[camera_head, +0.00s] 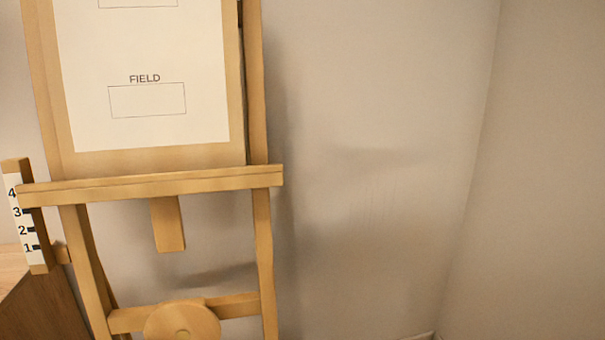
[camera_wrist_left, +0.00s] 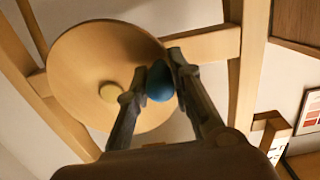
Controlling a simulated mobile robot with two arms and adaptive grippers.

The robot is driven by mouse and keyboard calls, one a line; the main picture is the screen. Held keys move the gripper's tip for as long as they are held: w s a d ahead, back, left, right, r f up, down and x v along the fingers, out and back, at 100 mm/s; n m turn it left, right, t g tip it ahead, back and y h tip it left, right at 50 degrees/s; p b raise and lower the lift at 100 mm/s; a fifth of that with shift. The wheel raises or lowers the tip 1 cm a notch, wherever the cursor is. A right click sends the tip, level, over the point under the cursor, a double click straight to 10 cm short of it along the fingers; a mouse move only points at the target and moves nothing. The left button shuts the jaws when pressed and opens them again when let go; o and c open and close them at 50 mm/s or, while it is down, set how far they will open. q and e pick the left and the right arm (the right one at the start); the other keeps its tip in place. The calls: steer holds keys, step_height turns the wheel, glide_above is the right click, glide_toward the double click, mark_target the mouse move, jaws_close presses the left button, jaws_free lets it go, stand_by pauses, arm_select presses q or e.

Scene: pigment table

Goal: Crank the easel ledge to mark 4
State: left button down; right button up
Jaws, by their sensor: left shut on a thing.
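The wooden easel ledge (camera_head: 150,186) runs across the easel in the head view. Its left end lies beside the white scale strip (camera_head: 31,245), level with the numeral 4 and just above the 3 mark; it hides the tick there. The round wooden crank disc (camera_head: 182,321) is at the bottom edge of the head view, partly cut off. In the left wrist view the crank disc (camera_wrist_left: 80,65) faces me, and my left gripper (camera_wrist_left: 160,82) is shut on its blue knob (camera_wrist_left: 160,80), at the disc's right side. My right gripper is in neither view.
A board (camera_head: 200,155) with a sheet marked FIELD (camera_head: 150,50) stands on the ledge. A wooden cabinet (camera_head: 40,300) is at the lower left. The easel legs (camera_head: 264,260) and crossbar (camera_head: 235,306) frame the disc. Bare wall fills the right side.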

arm_select(q)
steer(key=shift+a+r, duration=0.1)
steer(key=shift+r, duration=0.05)
steer(key=shift+d+f+b, duration=0.25)
steer(key=shift+f+b, duration=0.1)
steer(key=shift+f, duration=0.4)
steer(key=shift+d+f, duration=0.25)
stand_by(0.4)
steer(key=c, duration=1.2)
jaws_free()
steer(key=shift+r, duration=0.15)
